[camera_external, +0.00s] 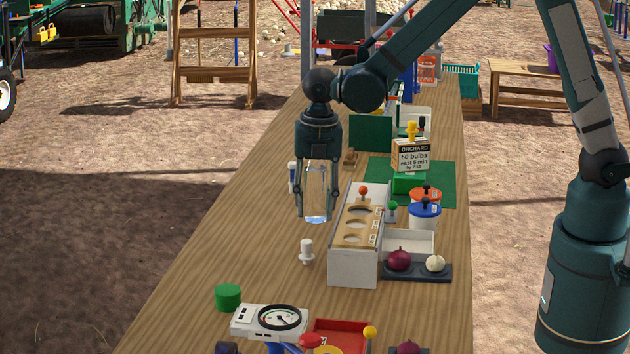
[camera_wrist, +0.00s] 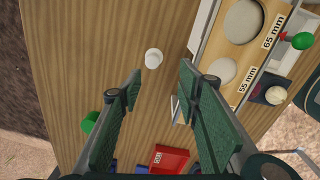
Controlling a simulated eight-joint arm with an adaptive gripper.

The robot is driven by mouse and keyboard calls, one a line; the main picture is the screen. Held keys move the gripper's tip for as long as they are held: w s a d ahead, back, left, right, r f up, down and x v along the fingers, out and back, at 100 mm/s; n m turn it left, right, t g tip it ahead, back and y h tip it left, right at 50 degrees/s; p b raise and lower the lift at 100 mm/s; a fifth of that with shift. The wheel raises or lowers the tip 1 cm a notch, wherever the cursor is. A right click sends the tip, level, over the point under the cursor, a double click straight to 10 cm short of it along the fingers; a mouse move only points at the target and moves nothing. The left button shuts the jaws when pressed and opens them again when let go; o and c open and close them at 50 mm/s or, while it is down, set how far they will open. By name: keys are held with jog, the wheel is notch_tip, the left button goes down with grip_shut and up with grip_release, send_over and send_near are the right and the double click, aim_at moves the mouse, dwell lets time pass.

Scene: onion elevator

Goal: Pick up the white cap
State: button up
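The white cap (camera_external: 306,251) is a small upright piece on the wooden table, left of the white box with the sizing board. In the wrist view it (camera_wrist: 153,58) shows as a round white top just beyond the gap between the fingertips. My gripper (camera_external: 315,219) is above the table, pointing down; its two fingers are apart. In the wrist view my gripper (camera_wrist: 162,72) is open and does not touch the cap. A pale, clear shape shows between the fingers in the external view; I cannot tell what it is.
The sizing box (camera_external: 353,268) with round holes stands close right of the cap. A tray (camera_external: 417,274) with onions lies right of it. The table left of the cap is bare.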

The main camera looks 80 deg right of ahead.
jog(key=n, duration=0.2)
send_over(307, 238)
jog(key=shift+g, duration=0.3)
jog(key=shift+s+f, duration=0.15)
jog(key=shift+f, duration=2.05)
jog(key=shift+f+b, duration=0.35)
jog(key=shift+f, duration=0.95)
jog(key=shift+f, duration=0.15)
jog(key=shift+f+b, duration=0.4)
jog(key=shift+f, duration=2.05)
jog(key=c, duration=0.6)
